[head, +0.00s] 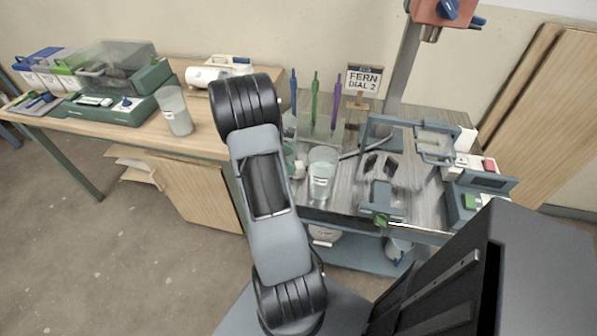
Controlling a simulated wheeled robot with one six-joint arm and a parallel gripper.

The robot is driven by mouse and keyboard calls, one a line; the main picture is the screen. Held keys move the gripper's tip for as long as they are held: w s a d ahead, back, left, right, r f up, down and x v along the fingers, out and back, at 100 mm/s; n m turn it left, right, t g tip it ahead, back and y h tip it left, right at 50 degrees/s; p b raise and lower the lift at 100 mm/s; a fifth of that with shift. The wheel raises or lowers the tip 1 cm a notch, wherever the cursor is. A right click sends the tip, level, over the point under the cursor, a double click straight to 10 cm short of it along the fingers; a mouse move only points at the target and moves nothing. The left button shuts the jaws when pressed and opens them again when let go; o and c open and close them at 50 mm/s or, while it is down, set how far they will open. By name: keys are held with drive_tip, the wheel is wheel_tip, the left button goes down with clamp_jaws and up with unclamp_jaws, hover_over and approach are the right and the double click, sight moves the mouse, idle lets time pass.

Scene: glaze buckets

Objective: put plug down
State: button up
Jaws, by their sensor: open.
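My arm rises through the middle of the head view and bends at a dark joint near the table's back edge. My gripper is not visible; the arm hides what lies behind it. I cannot pick out a plug with certainty. A small white piece (299,169) and a green round thing (289,154) show partly at the arm's right edge. A clear labelled cup (321,178) stands upright just right of them on the grey work surface (343,190).
A rack holds blue, green and purple tools (315,100) behind the cup. A sign (364,80) reads "FERN DIAL 2". Metal fixtures (436,145) crowd the right side. The wooden table (190,68) at left holds a translucent cup (174,110) and a green device (112,105).

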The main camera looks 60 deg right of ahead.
sight(299, 165)
drive_tip(key=shift+x, duration=2.8)
drive_tip(key=shift+w+d, duration=0.1)
drive_tip(key=shift+w, duration=0.1)
drive_tip(key=c, duration=1.1)
drive_tip(key=shift+r, duration=0.1)
